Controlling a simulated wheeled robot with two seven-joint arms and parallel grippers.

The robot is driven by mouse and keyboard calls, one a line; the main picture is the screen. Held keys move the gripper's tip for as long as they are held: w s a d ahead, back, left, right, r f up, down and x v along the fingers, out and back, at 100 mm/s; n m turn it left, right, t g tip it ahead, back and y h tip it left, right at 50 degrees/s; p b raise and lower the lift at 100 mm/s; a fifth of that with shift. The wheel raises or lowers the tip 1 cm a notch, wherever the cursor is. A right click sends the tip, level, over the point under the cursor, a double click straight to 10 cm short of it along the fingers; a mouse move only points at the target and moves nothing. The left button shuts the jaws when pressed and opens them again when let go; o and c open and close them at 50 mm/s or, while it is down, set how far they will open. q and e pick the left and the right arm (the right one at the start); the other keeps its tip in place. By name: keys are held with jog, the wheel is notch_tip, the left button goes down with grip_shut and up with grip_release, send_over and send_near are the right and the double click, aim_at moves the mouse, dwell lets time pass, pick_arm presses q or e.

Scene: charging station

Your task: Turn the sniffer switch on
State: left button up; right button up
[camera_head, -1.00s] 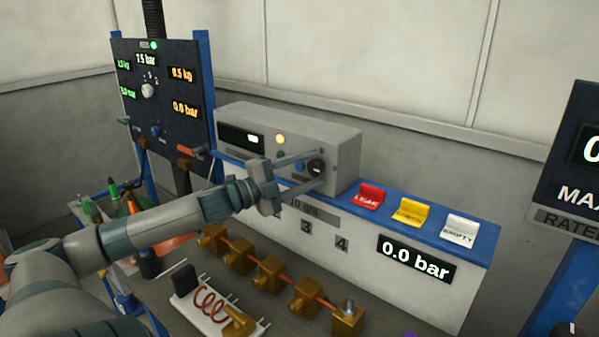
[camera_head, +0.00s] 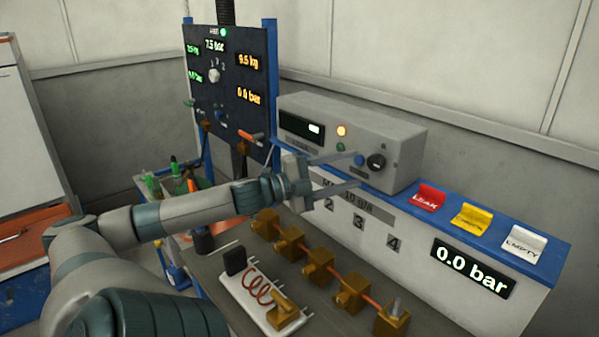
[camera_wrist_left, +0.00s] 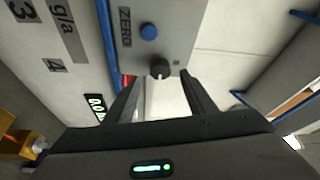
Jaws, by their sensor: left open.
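The sniffer is a grey box (camera_head: 405,140) on the blue-topped bench. Its front carries a dark display (camera_head: 302,128), a glowing orange lamp (camera_head: 342,131), a blue button (camera_head: 358,160) and a round black knob (camera_head: 376,162). In the left wrist view the knob (camera_wrist_left: 160,68) sits beside the blue button (camera_wrist_left: 149,31), just beyond the fingertips. My left gripper (camera_head: 356,170) is open and empty, its two fingers pointing at the knob and apart from it. In the wrist view the open fingers (camera_wrist_left: 158,83) stand either side below the knob. My right gripper is not in view.
Red, yellow and white labelled tabs (camera_head: 470,219) stand on the bench top at right. Brass blocks (camera_head: 320,267) and a white board with a red coil (camera_head: 262,300) lie below the arm. A dark gauge panel (camera_head: 225,85) stands behind at left.

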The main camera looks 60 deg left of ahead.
pick_arm(q)
jog(key=v, duration=1.1)
jog(key=shift+s+b, duration=0.3)
jog(key=shift+b, duration=0.1)
jog(key=shift+f, duration=0.15)
